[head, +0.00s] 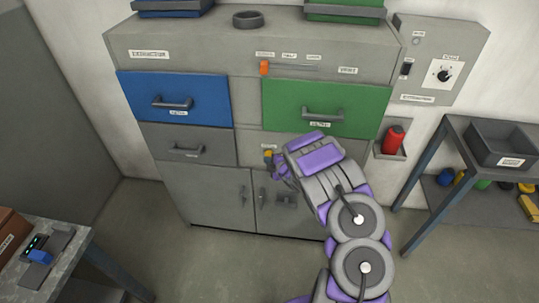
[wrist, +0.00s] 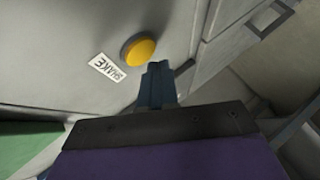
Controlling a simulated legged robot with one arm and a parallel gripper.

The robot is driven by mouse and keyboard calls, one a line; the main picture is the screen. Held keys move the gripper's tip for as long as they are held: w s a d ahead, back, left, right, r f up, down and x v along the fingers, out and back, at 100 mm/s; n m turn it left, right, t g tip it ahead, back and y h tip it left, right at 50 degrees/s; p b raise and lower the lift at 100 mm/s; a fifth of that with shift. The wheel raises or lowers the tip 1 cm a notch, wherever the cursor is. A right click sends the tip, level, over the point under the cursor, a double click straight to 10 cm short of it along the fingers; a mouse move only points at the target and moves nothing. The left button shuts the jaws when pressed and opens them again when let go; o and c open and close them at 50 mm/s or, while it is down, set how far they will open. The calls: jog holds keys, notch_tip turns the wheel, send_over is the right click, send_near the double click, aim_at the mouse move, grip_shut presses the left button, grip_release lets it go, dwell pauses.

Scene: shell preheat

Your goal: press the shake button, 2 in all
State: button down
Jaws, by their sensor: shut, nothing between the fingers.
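The shake button is a round yellow button (wrist: 139,52) in a grey ring on the cabinet's grey face, in the wrist view. A white label reading SHAKE (wrist: 106,67) is beside it. In the head view, the yellow button (head: 268,154) shows just left of my gripper, on the panel below the green drawer. My gripper (wrist: 158,70) is shut and empty, its fingertips close to the button. In the wrist view a small gap shows between tips and button; I cannot tell the exact distance in depth.
The cabinet has a blue drawer (head: 175,98), a green drawer (head: 322,108) and an orange slider (head: 264,67). A control box with a dial (head: 444,74) is on the right wall. A red canister (head: 393,140) sits in a holder beside the cabinet. Tables stand at left and right.

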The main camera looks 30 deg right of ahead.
jog(key=shift+a+r, duration=0.1)
jog(key=shift+a, duration=0.2)
jog(key=shift+d, duration=0.1)
jog(key=shift+w+d, duration=0.3)
jog(key=shift+w, duration=0.05)
